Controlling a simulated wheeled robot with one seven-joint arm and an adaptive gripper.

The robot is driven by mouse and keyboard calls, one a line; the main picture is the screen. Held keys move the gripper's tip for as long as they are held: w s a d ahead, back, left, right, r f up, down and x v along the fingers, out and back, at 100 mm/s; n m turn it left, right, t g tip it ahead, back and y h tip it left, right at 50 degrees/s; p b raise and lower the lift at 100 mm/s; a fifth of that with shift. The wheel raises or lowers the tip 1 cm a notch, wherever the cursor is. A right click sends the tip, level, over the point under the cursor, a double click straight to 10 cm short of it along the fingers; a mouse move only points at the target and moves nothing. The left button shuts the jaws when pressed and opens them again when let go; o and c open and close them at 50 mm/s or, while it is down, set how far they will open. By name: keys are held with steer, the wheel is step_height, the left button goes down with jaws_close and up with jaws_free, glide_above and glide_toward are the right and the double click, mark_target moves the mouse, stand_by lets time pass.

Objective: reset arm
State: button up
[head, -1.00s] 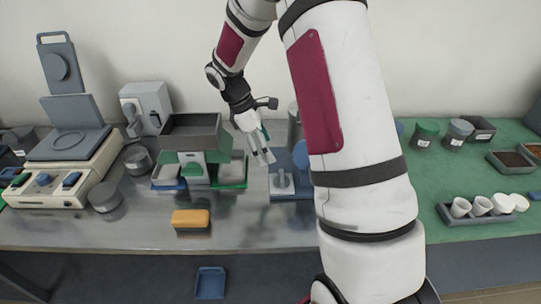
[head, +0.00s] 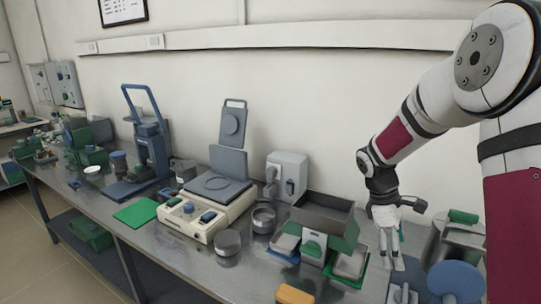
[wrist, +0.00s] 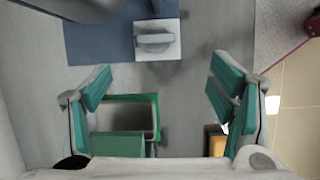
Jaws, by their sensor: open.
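My gripper (head: 390,246) hangs at the right of the head view, pointing down above the steel bench, to the right of a grey bin on a green stand. In the wrist view my gripper (wrist: 160,95) has its teal-padded fingers wide apart with nothing between them. Below it in the wrist view lie a green-rimmed tray (wrist: 157,99) and a white block with a grey knob (wrist: 157,40). The fingers appear clear of these.
A grey open bin (head: 322,217) stands left of my gripper. An orange block (head: 294,294) lies near the bench front. A beige instrument with a raised lid (head: 190,222) and a blue press (head: 150,150) stand farther left.

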steer(key=s+a+r+m+t, duration=0.2)
steer(key=s+a+r, duration=0.2)
steer(key=r, duration=0.4)
steer(key=s+a+r+m+t+y, duration=0.1)
steer(key=s+a+r+m, duration=0.1)
steer(key=s, duration=0.4)
steer(key=s+a+r+m+t+y, duration=0.1)
steer(key=s+a+r+m+t, duration=0.1)
steer(key=s+a, duration=0.3)
steer(key=s+a+r+m+t+y, duration=0.1)
steer(key=s+a+r+m, duration=0.3)
steer(key=s, duration=0.5)
steer(key=shift+s+a+r+t+y, duration=0.25)
steer(key=shift+r+t+y, duration=0.15)
steer(key=shift+t, duration=0.1)
steer(key=shift+w, duration=0.1)
